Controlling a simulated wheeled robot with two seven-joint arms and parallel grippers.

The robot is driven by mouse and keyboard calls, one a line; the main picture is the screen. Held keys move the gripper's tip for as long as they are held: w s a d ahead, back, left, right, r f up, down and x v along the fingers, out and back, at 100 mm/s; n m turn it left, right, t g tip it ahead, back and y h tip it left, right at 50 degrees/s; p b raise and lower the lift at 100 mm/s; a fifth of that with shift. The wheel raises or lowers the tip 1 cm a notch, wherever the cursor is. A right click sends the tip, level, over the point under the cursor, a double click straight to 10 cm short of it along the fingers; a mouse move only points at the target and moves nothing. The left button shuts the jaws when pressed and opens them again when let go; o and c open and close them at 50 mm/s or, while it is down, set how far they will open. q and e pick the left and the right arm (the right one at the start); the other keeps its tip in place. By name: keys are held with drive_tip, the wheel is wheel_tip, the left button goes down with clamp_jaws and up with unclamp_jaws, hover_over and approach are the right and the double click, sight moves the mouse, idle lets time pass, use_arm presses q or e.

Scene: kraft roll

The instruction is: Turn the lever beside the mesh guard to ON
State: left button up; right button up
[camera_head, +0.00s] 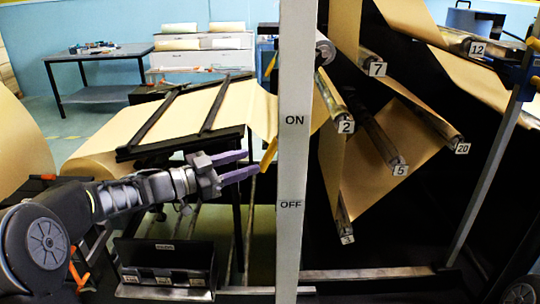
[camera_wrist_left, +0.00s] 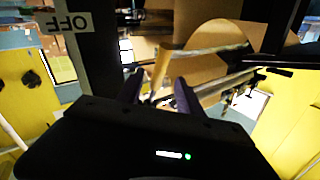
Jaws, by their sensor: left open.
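A yellow lever (camera_head: 269,154) shows at the left edge of a pale upright post (camera_head: 292,240), at a height between the post's ON label (camera_head: 294,120) and OFF label (camera_head: 291,204). It is tilted, with its lower end toward my gripper. My left gripper (camera_head: 252,163) is open, its purple fingertips close to the lever. In the left wrist view, a yellowish bar, likely the lever, rises ahead of and between the open fingers (camera_wrist_left: 158,94). Contact cannot be told. The OFF label (camera_wrist_left: 71,22) also shows there, upside down. I cannot make out the mesh guard. My right gripper is out of view.
Brown paper runs over a dark frame (camera_head: 180,140) behind my left arm. Numbered rollers (camera_head: 385,145) with paper fill the machine right of the post. A black box (camera_head: 165,258) stands below my gripper. A workbench (camera_head: 100,93) stands at the back left.

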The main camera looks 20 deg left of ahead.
sight(265, 157)
use_arm(q)
drive_tip(key=x, duration=0.7)
drive_tip(key=shift+w+d+f, duration=0.1)
drive_tip(key=shift+w+d, duration=0.05)
drive_tip(key=shift+w, duration=0.1)
drive_tip(key=shift+c, duration=0.4)
clamp_jaws()
idle(0.8)
